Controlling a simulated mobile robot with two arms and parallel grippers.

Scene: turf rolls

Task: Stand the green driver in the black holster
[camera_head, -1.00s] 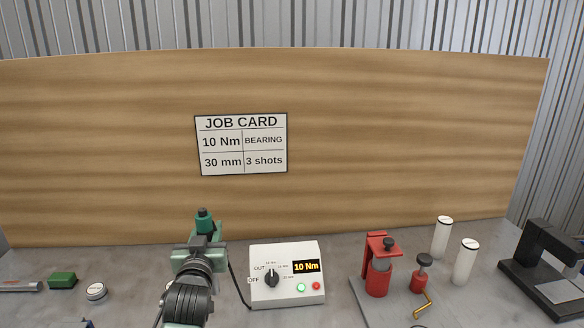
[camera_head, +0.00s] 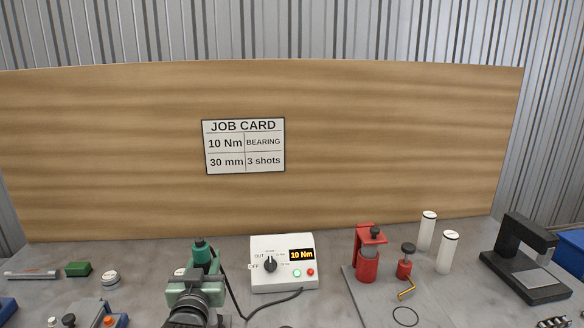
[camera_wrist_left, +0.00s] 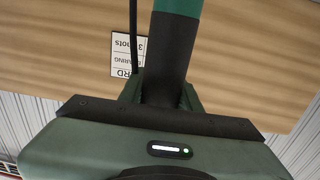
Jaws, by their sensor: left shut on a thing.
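My left gripper (camera_head: 197,270) is shut on the green driver (camera_head: 201,250), which stands roughly upright with its green top above the jaws. The gripper is just left of the white controller box. The driver also shows in the left wrist view (camera_wrist_left: 170,55), its black body rising from between the jaws (camera_wrist_left: 160,98) into a green part. A dark cable runs from beside it to the box. The driver's lower end is hidden behind my gripper and arm. I cannot make out the black holster. My right gripper is not in view.
The controller box (camera_head: 282,266) reads 10 Nm. To the right are a red press (camera_head: 367,258), white cylinders (camera_head: 448,252) and a black frame (camera_head: 530,260). To the left are a green block (camera_head: 78,269) and a round white-topped piece (camera_head: 110,278). A wooden board (camera_head: 380,150) closes the back.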

